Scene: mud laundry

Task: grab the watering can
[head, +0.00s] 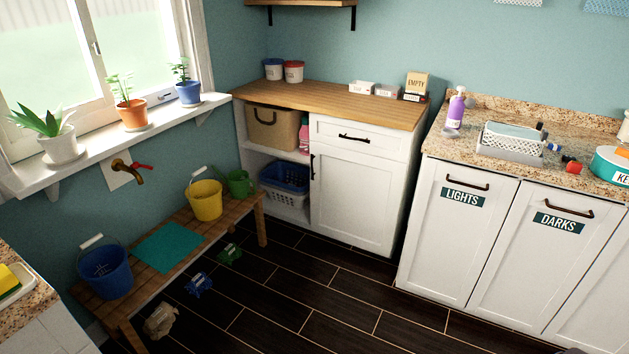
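A green watering can (240,184) stands at the far end of the low wooden bench under the window. It is small and partly hidden behind the yellow bucket (205,200), which stands just in front of it with its white-gripped handle up. Neither of my grippers shows in the head view.
The slatted bench (190,262) also bears a teal mat (169,248) and a blue bucket (105,270). Several small items, such as a blue one (199,284), lie on the dark floor beside it. A brass tap (127,170) juts from the wall above. The floor (300,295) before the white cabinets is clear.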

